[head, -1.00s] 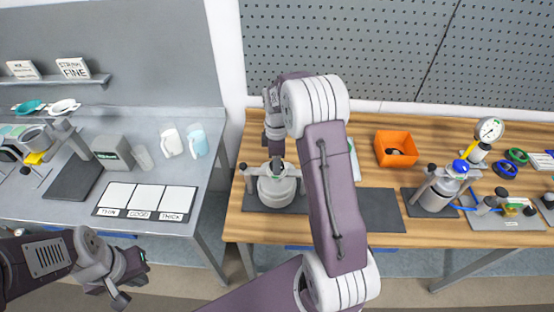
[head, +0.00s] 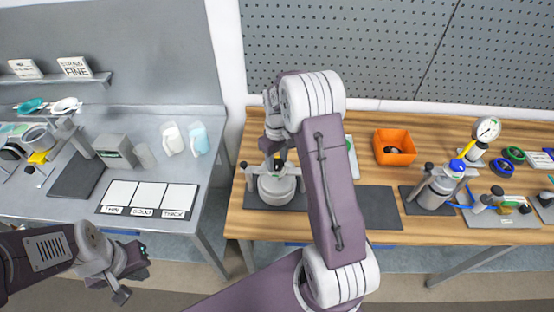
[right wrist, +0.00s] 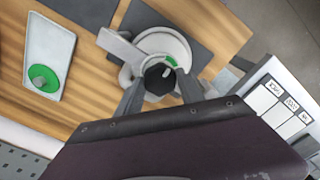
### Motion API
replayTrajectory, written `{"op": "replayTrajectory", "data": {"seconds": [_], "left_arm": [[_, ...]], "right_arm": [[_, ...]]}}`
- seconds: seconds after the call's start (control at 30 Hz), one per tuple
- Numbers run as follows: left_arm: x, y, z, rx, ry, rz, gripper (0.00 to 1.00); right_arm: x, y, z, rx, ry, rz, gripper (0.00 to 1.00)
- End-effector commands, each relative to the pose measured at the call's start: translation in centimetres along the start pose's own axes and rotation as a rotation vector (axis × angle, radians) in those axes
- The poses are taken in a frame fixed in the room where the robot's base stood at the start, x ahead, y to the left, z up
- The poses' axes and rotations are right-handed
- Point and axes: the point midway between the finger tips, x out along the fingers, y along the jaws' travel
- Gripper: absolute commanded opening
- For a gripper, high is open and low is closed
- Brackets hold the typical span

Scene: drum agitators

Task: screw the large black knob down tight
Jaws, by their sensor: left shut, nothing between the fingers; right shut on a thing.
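The large black knob (right wrist: 158,79) shows in the right wrist view on top of a pale grey round vessel (right wrist: 172,45), with a green mark beside its upper edge. My right gripper (right wrist: 160,88) is shut on the knob, one finger at each side. In the head view the same vessel (head: 277,188) stands on a dark mat on the wooden bench, and my right gripper (head: 275,160) reaches down over its top. The knob is largely hidden there by the gripper. My left gripper (head: 135,280) is shut and empty at the lower left, away from the benches.
An orange bin (head: 395,147) holding dark items stands behind a bare dark mat (head: 380,208). A second vessel (head: 435,192) and a gauge (head: 487,129) stand further right. A grey bench (head: 205,150) with labelled white cards (head: 147,199) is at left.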

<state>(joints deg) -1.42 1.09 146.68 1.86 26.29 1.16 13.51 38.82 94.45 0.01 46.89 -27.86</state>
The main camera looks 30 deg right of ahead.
Motion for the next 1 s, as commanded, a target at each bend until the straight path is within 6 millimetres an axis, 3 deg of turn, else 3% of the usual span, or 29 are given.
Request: {"op": "replayTrajectory", "data": {"seconds": [0.77,0.8,0.87,1.0], "left_arm": [[-0.25,0.01,-0.03,0.0,0.0,0.0,0.0],[-0.25,0.0,-0.03,0.0,0.0,0.0,0.0],[-0.25,0.0,-0.03,0.0,0.0,0.0,0.0],[-0.23,0.01,-0.02,0.0,0.0,0.0,0.0]], "right_arm": [[-0.37,0.2,-0.32,0.086,0.012,0.006,0.04],[-0.38,0.2,-0.33,0.086,0.012,0.006,0.56],[-0.35,0.18,-0.29,0.086,0.011,0.005,0.67],[-0.23,0.12,-0.19,0.085,0.007,0.004,0.67]]}}
